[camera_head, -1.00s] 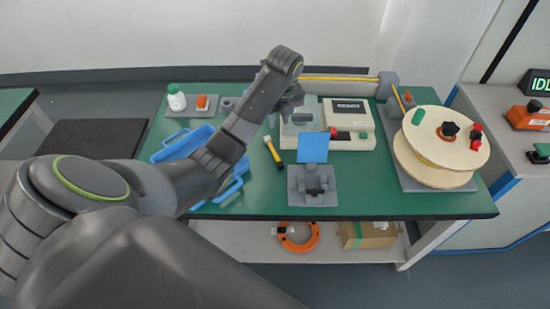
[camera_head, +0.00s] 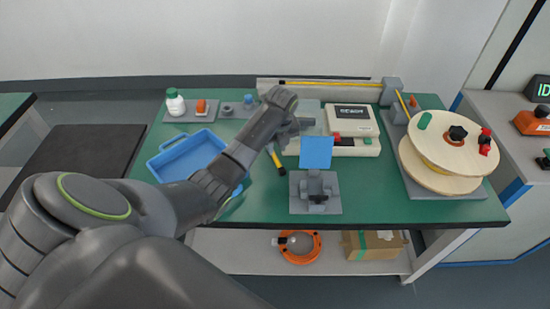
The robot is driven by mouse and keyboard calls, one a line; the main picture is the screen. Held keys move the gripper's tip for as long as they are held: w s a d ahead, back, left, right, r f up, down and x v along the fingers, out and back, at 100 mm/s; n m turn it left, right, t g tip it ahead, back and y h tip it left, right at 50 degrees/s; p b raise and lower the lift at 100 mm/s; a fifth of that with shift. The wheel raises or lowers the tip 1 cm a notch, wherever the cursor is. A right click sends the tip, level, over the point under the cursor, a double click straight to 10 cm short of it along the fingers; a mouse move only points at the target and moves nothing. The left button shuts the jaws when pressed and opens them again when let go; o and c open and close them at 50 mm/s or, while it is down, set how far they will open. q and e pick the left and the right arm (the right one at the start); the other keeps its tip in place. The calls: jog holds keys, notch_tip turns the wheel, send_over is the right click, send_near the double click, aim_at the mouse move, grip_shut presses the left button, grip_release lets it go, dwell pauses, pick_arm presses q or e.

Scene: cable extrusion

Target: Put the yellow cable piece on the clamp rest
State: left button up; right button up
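A thin yellow cable (camera_head: 335,84) lies straight along the grey channel at the back of the green table. Another yellow stretch (camera_head: 403,104) runs down toward the wooden spool; I cannot tell whether they are joined. A grey clamp-like fixture (camera_head: 315,205) with an upright blue plate (camera_head: 316,152) stands at the table's front middle; I cannot tell if it is the clamp rest. My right gripper is out of view.
A white machine (camera_head: 352,119) and a large wooden spool (camera_head: 440,150) stand right. A blue tray (camera_head: 165,165) lies left, partly behind my arm.

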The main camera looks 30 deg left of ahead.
aim_at(275, 157)
pick_arm(q)
jog(key=shift+w+a+f, duration=0.1)
jog(key=shift+a+f, duration=0.05)
jog(key=shift+f, duration=0.75)
jog(key=shift+w+a+f, duration=0.15)
jog(key=shift+a+f, duration=0.05)
jog(key=shift+f, duration=0.65)
jog(key=shift+w+a+f, duration=0.1)
jog(key=shift+a+f, duration=0.05)
jog(key=shift+f, duration=0.75)
jog(key=shift+c, duration=0.5)
grip_shut()
